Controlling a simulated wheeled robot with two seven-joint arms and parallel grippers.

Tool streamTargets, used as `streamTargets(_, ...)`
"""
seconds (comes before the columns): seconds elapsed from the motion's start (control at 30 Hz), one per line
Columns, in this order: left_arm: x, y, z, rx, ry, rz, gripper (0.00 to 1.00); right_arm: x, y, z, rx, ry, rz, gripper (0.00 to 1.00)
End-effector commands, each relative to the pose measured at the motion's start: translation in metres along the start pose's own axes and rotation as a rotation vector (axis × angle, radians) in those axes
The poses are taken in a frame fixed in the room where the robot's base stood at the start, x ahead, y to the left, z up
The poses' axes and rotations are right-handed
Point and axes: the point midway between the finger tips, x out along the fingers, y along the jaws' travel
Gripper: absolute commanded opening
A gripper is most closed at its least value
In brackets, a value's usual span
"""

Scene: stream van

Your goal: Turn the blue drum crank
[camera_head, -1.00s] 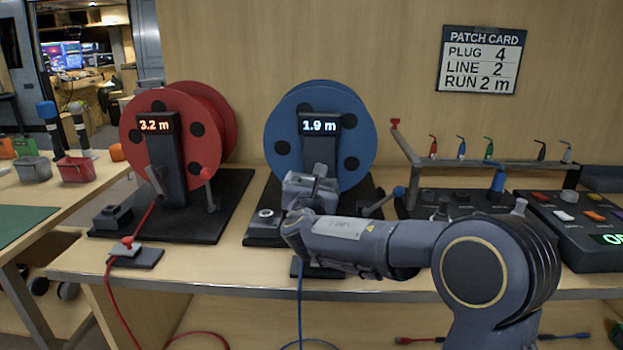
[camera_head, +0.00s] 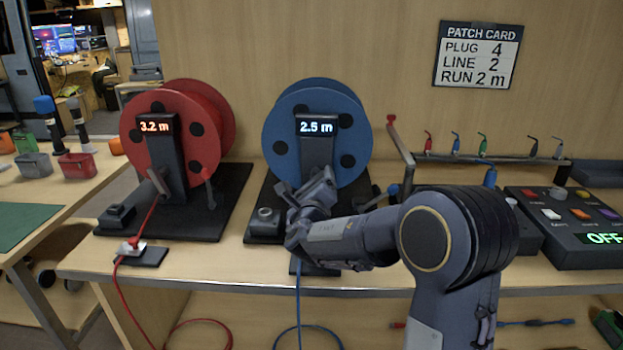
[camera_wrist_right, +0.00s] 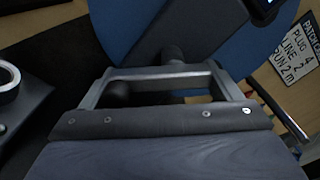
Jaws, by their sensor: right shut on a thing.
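The blue drum (camera_head: 285,125) stands upright behind a dark post whose display (camera_head: 317,126) reads 2.5 m. My right gripper (camera_head: 322,188) is in front of the post, at the crank, and is shut on the crank's handle. The arm hides most of the crank in the head view. In the right wrist view the gripper's fingers (camera_wrist_right: 165,82) reach toward the post (camera_wrist_right: 195,30), with the blue drum (camera_wrist_right: 120,20) behind. My left gripper is not in view.
A red drum (camera_head: 222,115) with a 3.2 m display stands to the left. A patch card (camera_head: 478,55) on the wall reads plug 4, line 2, run 2 m. A button panel (camera_head: 575,245) showing OFF is at the right. A blue cable (camera_head: 299,310) hangs over the table's front edge.

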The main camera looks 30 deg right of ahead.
Motion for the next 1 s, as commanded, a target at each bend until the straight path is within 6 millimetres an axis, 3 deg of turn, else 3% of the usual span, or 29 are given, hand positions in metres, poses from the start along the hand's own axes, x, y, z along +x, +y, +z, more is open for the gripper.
streamTargets(0.43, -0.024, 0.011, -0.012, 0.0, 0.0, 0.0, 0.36, 0.0, -0.003, -0.002, -0.288, 0.001, 0.002, 0.62)
streamTargets(1.0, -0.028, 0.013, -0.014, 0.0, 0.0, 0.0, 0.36, 0.0, -0.004, -0.004, -0.357, 0.0, -0.001, 0.62)
